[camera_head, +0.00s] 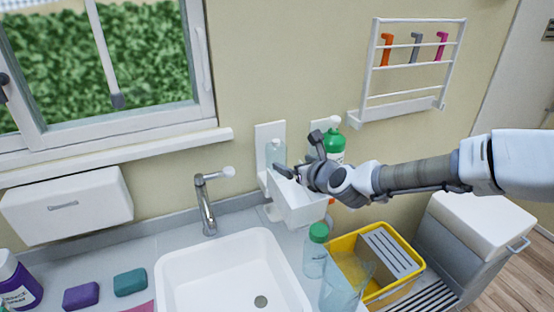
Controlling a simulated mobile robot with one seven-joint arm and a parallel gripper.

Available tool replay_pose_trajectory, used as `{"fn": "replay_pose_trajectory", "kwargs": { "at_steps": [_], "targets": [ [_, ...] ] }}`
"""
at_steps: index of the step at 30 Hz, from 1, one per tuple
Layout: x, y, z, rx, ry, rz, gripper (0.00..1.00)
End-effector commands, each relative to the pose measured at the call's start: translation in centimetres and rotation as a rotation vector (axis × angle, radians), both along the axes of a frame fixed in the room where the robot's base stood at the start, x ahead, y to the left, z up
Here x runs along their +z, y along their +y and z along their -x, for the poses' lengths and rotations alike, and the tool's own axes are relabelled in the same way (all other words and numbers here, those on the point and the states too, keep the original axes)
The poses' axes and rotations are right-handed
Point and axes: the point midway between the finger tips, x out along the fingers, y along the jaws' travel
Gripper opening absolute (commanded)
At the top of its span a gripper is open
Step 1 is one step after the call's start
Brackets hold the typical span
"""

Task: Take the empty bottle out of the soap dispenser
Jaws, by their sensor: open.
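A white soap dispenser (264,134) is fixed to the wall behind the sink. A pale, clear bottle (276,150) stands in it and looks empty, though its lower part is hidden. My gripper (298,160) is open, just right of this bottle, with one dark finger close to it. I cannot tell whether they touch. A white box-like part (300,206) is below my gripper, in front of the wall; I cannot tell how it joins the dispenser. A bottle with a green top (334,142) stands against a second white wall plate, partly hidden behind my gripper.
A sink (225,275) with a tap (206,200) is below left. A clear green-capped bottle (315,259) and a clear jug (340,291) stand beside it. A yellow crate (345,246) is at right. A wall rack (397,99) hangs above right.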

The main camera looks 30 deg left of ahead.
Motion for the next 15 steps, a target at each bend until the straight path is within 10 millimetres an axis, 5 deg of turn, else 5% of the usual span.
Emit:
{"fn": "replay_pose_trajectory", "kwargs": {
  "at_steps": [15],
  "targets": [
    [-2.9, 5.8, -4.6, 0.002, -0.001, 0.002, 1.00]
  ]
}}
